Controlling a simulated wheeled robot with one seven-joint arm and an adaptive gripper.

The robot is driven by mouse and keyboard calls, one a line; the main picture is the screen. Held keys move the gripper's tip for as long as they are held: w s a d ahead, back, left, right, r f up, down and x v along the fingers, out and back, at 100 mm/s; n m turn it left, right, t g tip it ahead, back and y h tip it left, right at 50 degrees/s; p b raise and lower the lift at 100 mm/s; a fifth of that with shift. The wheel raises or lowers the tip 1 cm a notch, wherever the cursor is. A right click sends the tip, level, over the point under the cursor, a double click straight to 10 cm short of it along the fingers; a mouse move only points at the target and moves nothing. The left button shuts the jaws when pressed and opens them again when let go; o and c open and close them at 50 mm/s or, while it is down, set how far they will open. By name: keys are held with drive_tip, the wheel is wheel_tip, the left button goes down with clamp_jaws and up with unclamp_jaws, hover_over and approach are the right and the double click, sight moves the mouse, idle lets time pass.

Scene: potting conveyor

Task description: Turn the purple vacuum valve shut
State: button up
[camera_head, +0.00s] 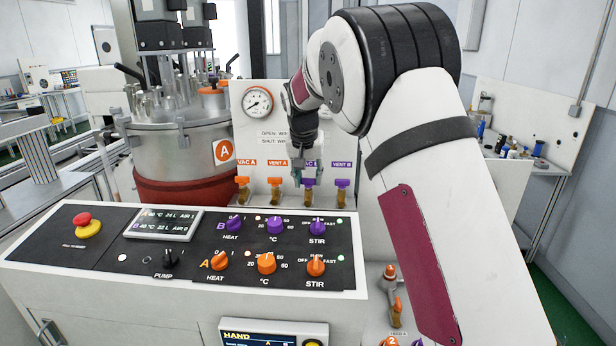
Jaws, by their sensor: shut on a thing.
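The purple vacuum valve (309,183) is on the white panel, third from the left in a row of small brass valves. Its label above is partly hidden by my gripper. My gripper (306,171) points down in front of the panel, and its fingers are shut on the valve's purple handle. The fingers hide much of the handle, so its exact angle is hard to tell.
The purple VENT B valve (342,184) is close on the right, and the orange VENT A valve (277,183) close on the left. The orange VAC A valve (242,183) is further left. A gauge (257,102) is above; a black control panel (190,245) with knobs lies in front.

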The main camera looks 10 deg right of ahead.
drive_tip(key=shift+n, duration=0.6)
drive_tip(key=o, duration=1.2)
drive_tip(key=shift+c, duration=0.2)
drive_tip(key=v, duration=1.2)
drive_tip(key=shift+s+d, duration=0.15)
drive_tip(key=shift+d, duration=0.05)
